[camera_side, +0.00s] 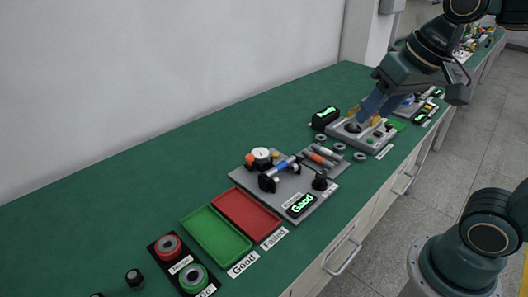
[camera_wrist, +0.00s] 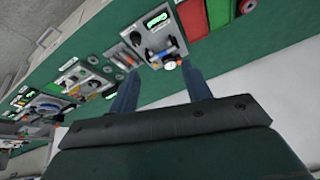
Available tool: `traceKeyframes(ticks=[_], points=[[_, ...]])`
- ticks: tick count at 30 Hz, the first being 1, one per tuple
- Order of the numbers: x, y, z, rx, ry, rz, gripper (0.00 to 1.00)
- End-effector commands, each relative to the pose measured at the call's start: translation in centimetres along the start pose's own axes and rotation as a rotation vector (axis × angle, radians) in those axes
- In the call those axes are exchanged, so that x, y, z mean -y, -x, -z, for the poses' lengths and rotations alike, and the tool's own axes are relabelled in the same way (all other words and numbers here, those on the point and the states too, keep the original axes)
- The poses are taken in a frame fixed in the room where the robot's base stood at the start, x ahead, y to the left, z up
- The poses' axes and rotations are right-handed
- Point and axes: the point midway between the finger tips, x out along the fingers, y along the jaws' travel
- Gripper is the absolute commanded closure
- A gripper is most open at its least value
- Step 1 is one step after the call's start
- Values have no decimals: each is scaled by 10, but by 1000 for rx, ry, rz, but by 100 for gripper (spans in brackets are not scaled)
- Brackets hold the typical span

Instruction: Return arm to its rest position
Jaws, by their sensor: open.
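My gripper (camera_side: 373,110) hangs at the end of my arm over the far part of the green bench, in front of a grey fixture plate (camera_side: 368,141) in the side view. In the wrist view, the two blue fingers of my gripper (camera_wrist: 160,84) stand wide apart with nothing between them. From the side view alone I cannot tell how far the fingertips are above the fixture.
A grey test station (camera_side: 296,184) with a lit "Good" display stands mid-bench. A red tray (camera_side: 246,213) and a green tray (camera_side: 216,233) lie left of it. Round buttons (camera_side: 168,247) sit at the near left. The bench's back left is clear.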

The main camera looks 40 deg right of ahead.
Motion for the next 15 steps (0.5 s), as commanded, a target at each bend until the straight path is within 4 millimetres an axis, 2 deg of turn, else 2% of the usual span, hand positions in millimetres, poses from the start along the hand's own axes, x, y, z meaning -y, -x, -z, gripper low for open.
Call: traceKeyframes(ticks=[1, 6, 10, 15], points=[[-3, 1, -11, -14, 42, 4, 51], [-12, -2, -41, -46, 180, 9, 51], [-15, -4, -54, -62, 246, 10, 51], [-17, -6, -61, -69, 281, 10, 51]])
